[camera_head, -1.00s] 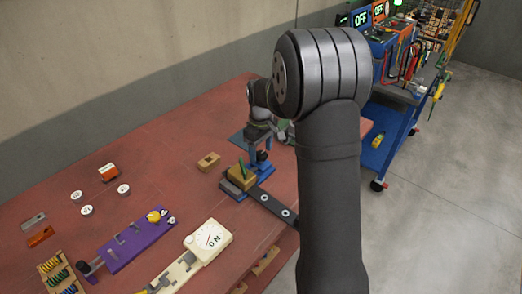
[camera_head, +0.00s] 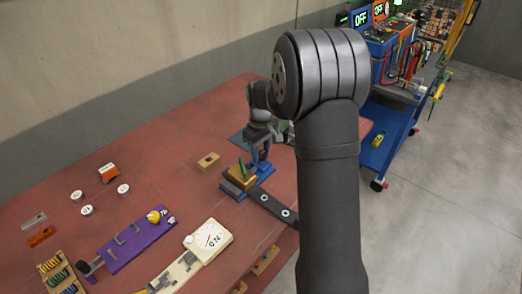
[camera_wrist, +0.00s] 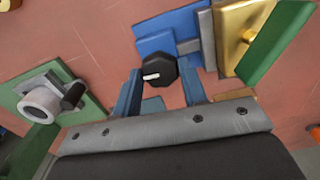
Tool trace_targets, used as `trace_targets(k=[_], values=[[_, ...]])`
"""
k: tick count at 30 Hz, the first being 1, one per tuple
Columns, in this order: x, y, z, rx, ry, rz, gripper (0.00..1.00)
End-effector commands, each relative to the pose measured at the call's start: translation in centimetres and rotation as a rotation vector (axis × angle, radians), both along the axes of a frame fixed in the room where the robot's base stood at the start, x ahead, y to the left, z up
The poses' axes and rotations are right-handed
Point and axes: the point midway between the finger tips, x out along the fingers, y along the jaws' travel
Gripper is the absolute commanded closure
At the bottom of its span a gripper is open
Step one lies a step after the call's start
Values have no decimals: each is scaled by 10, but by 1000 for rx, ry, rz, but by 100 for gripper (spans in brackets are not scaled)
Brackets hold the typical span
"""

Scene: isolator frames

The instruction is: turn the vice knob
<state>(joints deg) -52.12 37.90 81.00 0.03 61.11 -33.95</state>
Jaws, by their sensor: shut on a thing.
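The vice knob (camera_wrist: 160,73) is black with a white mark and sits between the two blue fingers of my gripper (camera_wrist: 160,68) in the wrist view. The fingers are shut on its sides. The knob is at the end of the blue vice body (camera_wrist: 168,25). The vice's grey jaw (camera_wrist: 207,40) stands beside a yellow block (camera_wrist: 234,28) with a green piece (camera_wrist: 275,42) at it. In the head view the vice (camera_head: 232,191) is near the table's right side, and my gripper (camera_head: 260,161) is just behind it. The knob is hard to make out there.
A green plate with a white round part (camera_wrist: 40,102) is left of my gripper in the wrist view. A dark bar (camera_head: 270,203) lies in front of the vice. A small wooden block (camera_head: 208,161), purple board (camera_head: 130,240) and white dial box (camera_head: 210,240) are to the left.

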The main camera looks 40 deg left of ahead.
Motion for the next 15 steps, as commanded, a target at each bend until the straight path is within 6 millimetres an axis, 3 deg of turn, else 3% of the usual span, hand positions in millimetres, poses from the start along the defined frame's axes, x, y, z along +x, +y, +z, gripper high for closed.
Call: trace_targets(k=[15], values=[[0, 0, 1, 0, -1, -429, 84]])
